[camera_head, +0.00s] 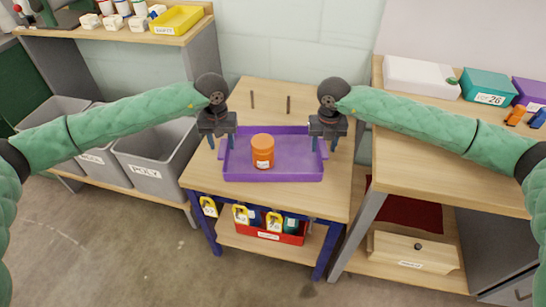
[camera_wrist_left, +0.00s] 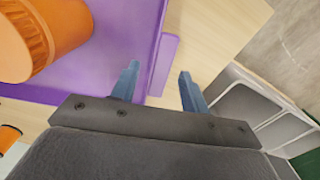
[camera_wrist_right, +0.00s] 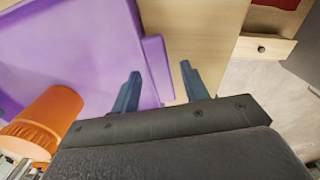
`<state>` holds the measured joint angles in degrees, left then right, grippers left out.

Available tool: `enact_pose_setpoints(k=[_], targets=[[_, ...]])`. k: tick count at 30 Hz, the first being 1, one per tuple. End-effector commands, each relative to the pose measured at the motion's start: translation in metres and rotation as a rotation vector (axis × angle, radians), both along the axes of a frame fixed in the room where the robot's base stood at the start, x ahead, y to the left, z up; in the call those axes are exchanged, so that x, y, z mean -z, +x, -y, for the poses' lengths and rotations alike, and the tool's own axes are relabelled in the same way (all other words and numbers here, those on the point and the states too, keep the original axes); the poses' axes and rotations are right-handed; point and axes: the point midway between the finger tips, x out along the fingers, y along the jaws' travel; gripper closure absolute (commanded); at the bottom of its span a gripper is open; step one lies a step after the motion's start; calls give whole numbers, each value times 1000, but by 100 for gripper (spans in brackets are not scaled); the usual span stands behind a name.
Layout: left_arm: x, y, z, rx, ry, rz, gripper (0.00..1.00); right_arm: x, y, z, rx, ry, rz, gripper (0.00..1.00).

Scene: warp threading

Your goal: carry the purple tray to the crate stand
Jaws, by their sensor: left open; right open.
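The purple tray (camera_head: 290,168) sits on the small wooden table, with an orange jar (camera_head: 262,151) standing inside it, left of its middle. My left gripper (camera_head: 226,150) is open at the tray's left end; in the left wrist view its fingers (camera_wrist_left: 158,85) lie on either side of the tray's end handle (camera_wrist_left: 162,62). My right gripper (camera_head: 326,148) is open at the tray's right end; in the right wrist view its fingers (camera_wrist_right: 160,85) lie on either side of the other handle (camera_wrist_right: 157,65). I cannot tell whether the fingers touch the handles.
The small table (camera_head: 275,92) has bare wood behind the tray and two dark pegs. A workbench (camera_head: 440,165) stands close at right; grey bins (camera_head: 150,158) are at left.

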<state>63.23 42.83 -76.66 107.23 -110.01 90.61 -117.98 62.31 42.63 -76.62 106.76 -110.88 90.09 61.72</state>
Motion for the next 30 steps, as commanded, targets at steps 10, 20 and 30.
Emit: enact_pose_setpoints(k=[10,20,30], targets=[[-66,1,0,0,0,3,55,0,0,0,0,0,0,55],[-88,0,0,0,0,1,55,-3,0,0,0,0,0,55],[-88,0,0,0,0,1,55,-55,1,0,0,1,3,55]])
